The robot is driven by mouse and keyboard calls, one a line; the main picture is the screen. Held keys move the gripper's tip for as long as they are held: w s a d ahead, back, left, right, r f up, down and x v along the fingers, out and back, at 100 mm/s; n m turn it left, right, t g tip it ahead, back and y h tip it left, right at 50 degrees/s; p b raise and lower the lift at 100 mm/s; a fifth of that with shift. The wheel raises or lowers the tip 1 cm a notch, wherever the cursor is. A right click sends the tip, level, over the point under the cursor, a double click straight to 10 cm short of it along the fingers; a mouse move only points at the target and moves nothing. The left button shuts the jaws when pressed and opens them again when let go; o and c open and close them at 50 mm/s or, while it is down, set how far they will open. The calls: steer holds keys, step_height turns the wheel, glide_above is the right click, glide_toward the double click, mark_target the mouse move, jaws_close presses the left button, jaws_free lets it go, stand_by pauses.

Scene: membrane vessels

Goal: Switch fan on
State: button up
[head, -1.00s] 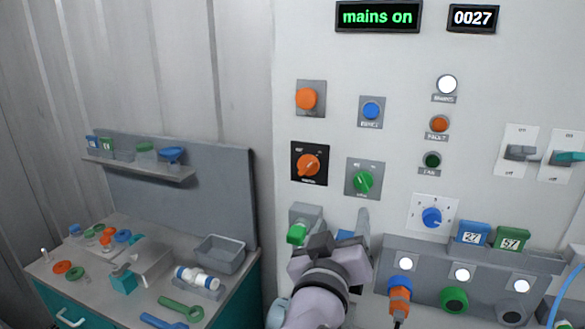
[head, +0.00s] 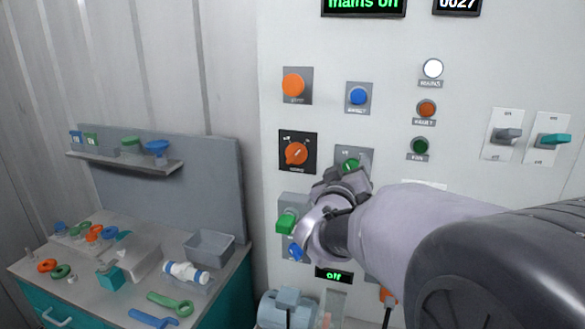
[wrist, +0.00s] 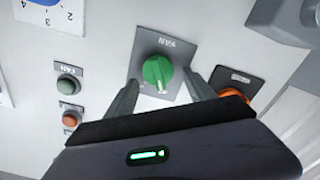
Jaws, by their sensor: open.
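The green rotary knob (head: 350,165) sits on a grey plate in the panel's middle. In the wrist view the knob (wrist: 158,72) is on a plate labelled FAN. My gripper (head: 341,184) is at the knob in the head view and partly covers it. In the wrist view my gripper (wrist: 160,80) is open, one finger on each side of the knob, with gaps showing. I cannot tell how deep the fingertips reach. The fan lamp (head: 420,146) is dark green and looks unlit; it also shows in the wrist view (wrist: 68,86).
An orange rotary knob (head: 297,152) is close left of the green one. A blue button (head: 358,96) is above, and a green-ended fitting (head: 287,222) sticks out below left. Two levers (head: 507,135) are at right. A small display (head: 334,275) reads "off". A cluttered workbench (head: 225,285) stands left.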

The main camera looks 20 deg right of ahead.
steer(key=c, duration=1.4)
steer(key=shift+o, duration=0.2)
steer(key=shift+m+b, duration=0.4)
steer(key=shift+b, duration=0.05)
steer(key=m+b, duration=0.4)
steer(key=m, duration=0.1)
steer(key=m+b, duration=0.2)
steer(key=shift+s+d, duration=0.3)
steer(key=shift+d, duration=0.05)
steer(key=shift+d+m+b, duration=0.15)
steer(key=shift+m+b, duration=0.8)
steer(key=shift+m, duration=1.05)
steer(key=shift+s, duration=0.1)
